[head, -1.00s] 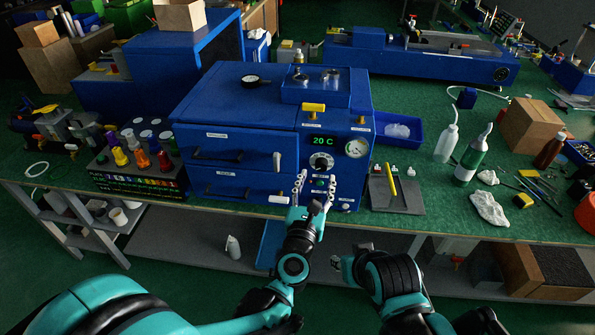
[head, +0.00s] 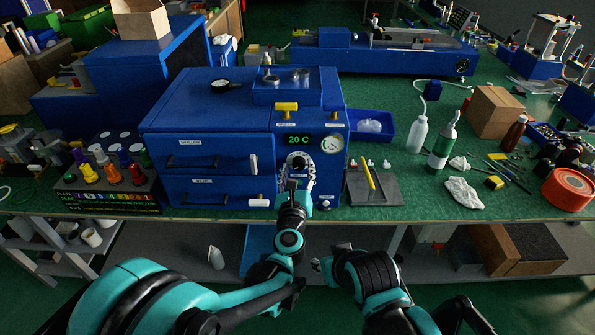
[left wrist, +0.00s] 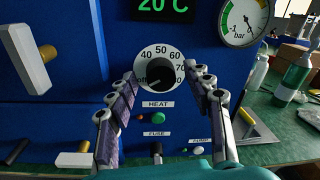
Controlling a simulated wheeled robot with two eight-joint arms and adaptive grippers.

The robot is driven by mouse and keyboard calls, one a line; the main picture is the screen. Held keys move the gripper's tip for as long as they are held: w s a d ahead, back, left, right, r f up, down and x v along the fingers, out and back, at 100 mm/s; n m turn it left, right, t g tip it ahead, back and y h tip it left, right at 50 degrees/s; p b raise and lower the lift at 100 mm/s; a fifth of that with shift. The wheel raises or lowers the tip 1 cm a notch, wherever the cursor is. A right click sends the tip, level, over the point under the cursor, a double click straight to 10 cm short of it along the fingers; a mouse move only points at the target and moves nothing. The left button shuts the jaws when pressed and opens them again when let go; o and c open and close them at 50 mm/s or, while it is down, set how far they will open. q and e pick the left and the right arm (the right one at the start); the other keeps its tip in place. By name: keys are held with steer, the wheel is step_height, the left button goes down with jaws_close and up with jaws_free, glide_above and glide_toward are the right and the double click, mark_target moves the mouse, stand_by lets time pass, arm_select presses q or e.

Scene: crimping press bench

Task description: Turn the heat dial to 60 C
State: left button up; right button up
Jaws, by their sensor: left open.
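The heat dial (left wrist: 160,74) is a black knob on a white round scale marked off, 40, 50, 60 and 70. It sits above the HEAT label; in the head view the dial (head: 298,160) is partly covered. Its pointer seems to be towards the off side, at lower left. The green display (left wrist: 163,8) reads 20 C. My left gripper (left wrist: 160,84) is open, its fingers to the left and right of the knob; contact cannot be told. In the head view my left gripper (head: 298,172) is at the dial. My right gripper (head: 325,266) is low, in front of the bench.
Red and green buttons (left wrist: 158,117) sit below the dial. A grey plate (head: 376,187) with a yellow tool lies right of the press.

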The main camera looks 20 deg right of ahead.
arm_select(q)
steer(key=c, duration=1.2)
steer(key=shift+o, duration=0.2)
steer(key=shift+m, duration=0.3)
